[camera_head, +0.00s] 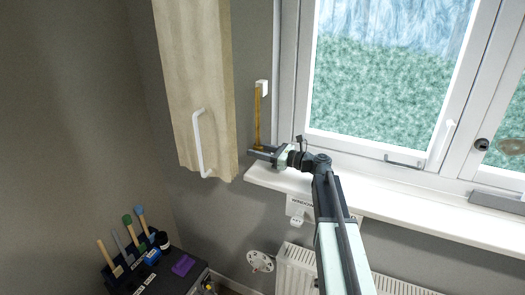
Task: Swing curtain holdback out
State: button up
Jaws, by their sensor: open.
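The curtain holdback looks like a thin golden-brown bar (257,118), upright against the grey wall between the wooden cabinet and the window frame. Its top meets a small white bracket (263,86). My gripper (254,153) is at the bar's lower end, with its dark fingers pointing left. The fingers overlap the bar's foot in the picture; I cannot tell whether they touch it. The gripper is open, though the gap between its fingers is hard to see from here.
A wooden cabinet (190,75) with a white handle (198,142) hangs close left of the bar. The white windowsill (400,205) runs below my forearm. A radiator (296,268) stands beneath. A dark tool stand (155,280) is at lower left.

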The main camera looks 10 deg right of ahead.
grip_shut()
dwell(1.4)
